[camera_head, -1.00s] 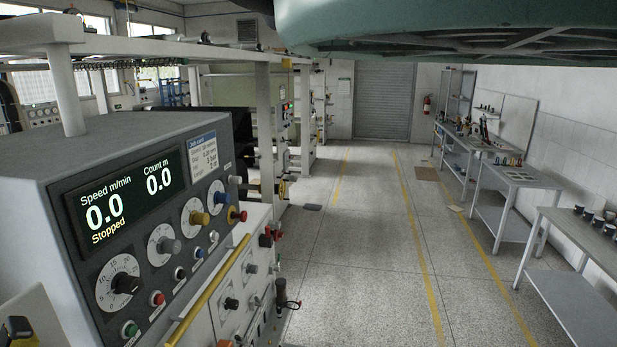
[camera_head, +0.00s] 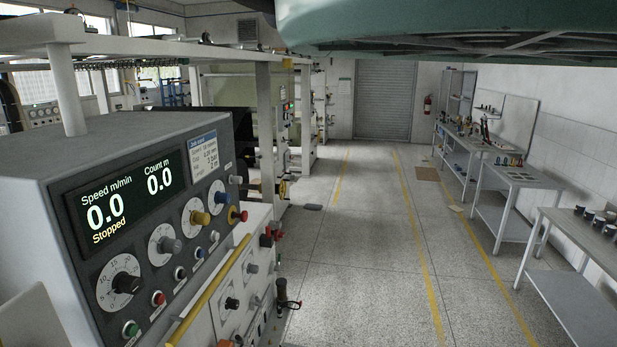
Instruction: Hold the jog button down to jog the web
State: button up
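The grey control console (camera_head: 110,145) stands at the left. Its display (camera_head: 127,195) reads Speed 0.0 m/min, Count 0.0 m, "Stopped". My gripper is not in view, and nothing is seen touching the buttons.
Dials, including a black knob (camera_head: 127,283), sit above the buttons. A red-and-yellow mushroom button (camera_head: 238,215) is at the panel's right end. A yellow rail (camera_head: 208,290) runs along the console front.

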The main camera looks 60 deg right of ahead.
aim_at(183, 274)
jog(key=l+z, duration=0.3)
jog(key=l, duration=0.15)
jog(key=i+l+z, duration=0.1)
jog(key=l+z, duration=0.2)
jog(key=i+l+z, duration=0.1)
jog(key=l+z, duration=0.25)
jog(key=l, duration=0.15)
